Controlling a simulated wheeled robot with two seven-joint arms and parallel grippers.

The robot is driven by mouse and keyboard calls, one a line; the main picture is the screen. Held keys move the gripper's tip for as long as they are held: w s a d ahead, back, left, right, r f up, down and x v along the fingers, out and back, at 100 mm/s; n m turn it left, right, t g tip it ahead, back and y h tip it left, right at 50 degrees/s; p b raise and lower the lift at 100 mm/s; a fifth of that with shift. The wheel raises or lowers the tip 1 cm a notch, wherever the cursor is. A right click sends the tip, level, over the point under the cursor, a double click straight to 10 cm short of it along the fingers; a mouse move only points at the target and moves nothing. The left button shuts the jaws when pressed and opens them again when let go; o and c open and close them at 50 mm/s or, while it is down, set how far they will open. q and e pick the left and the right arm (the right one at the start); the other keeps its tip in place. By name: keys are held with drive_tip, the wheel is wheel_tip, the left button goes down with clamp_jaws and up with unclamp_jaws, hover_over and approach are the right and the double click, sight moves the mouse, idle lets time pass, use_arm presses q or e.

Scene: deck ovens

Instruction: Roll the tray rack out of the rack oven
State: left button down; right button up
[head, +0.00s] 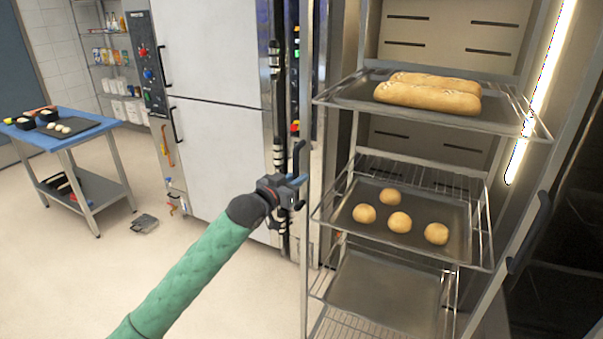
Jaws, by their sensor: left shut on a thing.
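The tray rack (305,235) is a tall metal frame on the right, standing at the open rack oven (450,50). Its upper tray (345,95) bears two long loaves (428,93). The middle tray (345,222) bears several round buns (399,222). A lower tray (385,290) looks empty. The rack's wheels are out of frame below. My right gripper is not in view.
A blue-topped table (78,137) with dark trays stands at the left. A white cabinet (215,130) is left of the rack. A small grey object (144,223) lies on the floor. Floor at the lower left is clear.

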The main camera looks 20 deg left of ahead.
use_arm(q)
drive_tip(key=shift+s, duration=0.3)
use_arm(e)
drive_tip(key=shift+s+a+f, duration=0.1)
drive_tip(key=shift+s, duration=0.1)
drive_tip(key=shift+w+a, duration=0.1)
use_arm(q)
drive_tip(key=c, duration=1.5)
unclamp_jaws()
drive_tip(key=shift+o, duration=0.5)
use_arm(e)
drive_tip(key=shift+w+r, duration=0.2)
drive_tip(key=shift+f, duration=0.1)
use_arm(q)
drive_tip(key=b+v, duration=0.3)
drive_tip(key=v, duration=0.4)
drive_tip(key=shift+s, duration=0.35)
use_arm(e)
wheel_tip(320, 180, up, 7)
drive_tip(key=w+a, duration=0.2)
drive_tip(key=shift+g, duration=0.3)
use_arm(q)
drive_tip(key=shift+a, duration=0.15)
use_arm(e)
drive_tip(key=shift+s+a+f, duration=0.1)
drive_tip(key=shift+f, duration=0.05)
